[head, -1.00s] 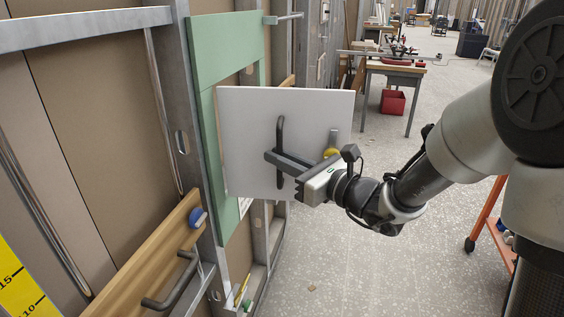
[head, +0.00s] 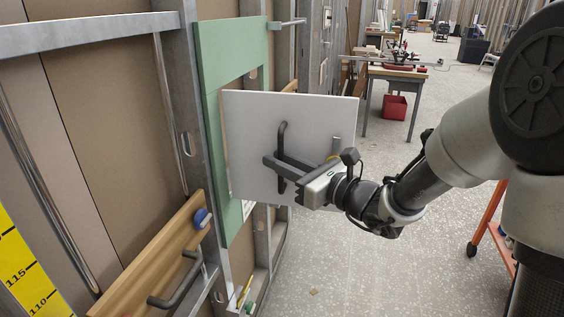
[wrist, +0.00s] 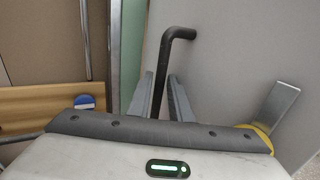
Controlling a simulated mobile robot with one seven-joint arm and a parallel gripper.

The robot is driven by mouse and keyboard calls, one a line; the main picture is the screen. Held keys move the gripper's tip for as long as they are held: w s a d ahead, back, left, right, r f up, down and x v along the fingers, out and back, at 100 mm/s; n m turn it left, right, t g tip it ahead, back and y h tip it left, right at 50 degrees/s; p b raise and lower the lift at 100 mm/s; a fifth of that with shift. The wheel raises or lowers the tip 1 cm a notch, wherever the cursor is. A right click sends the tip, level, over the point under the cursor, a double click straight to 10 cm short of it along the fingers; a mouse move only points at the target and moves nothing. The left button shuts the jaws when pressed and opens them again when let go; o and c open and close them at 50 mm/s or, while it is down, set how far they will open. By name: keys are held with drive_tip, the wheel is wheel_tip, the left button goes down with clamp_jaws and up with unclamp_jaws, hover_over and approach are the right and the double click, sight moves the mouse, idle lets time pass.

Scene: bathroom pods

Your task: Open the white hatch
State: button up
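The white hatch (head: 245,125) is a flat panel standing swung out at an angle from the green frame (head: 212,100), with part of the opening visible behind it. It bears a dark bar handle (head: 282,130), also clear in the wrist view (wrist: 176,34). My gripper (head: 275,162) reaches the handle from the right. In the wrist view its two fingers (wrist: 161,85) lie close on either side of the bar and appear shut on it. The lower part of the handle is partly hidden by the fingers.
A metal latch plate with a yellow part (wrist: 276,108) sits on the hatch's right side. A wooden rail (head: 160,255) with a blue knob (head: 202,218) and another dark handle (head: 178,282) is at lower left. The floor (head: 370,265) below is clear; an orange cart (head: 490,220) stands right.

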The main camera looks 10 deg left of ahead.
drive_tip(key=p+v, duration=0.2)
drive_tip(key=v, duration=1.5)
drive_tip(key=shift+d, duration=0.2)
drive_tip(key=shift+s+a+r, duration=0.1)
drive_tip(key=shift+s, duration=0.05)
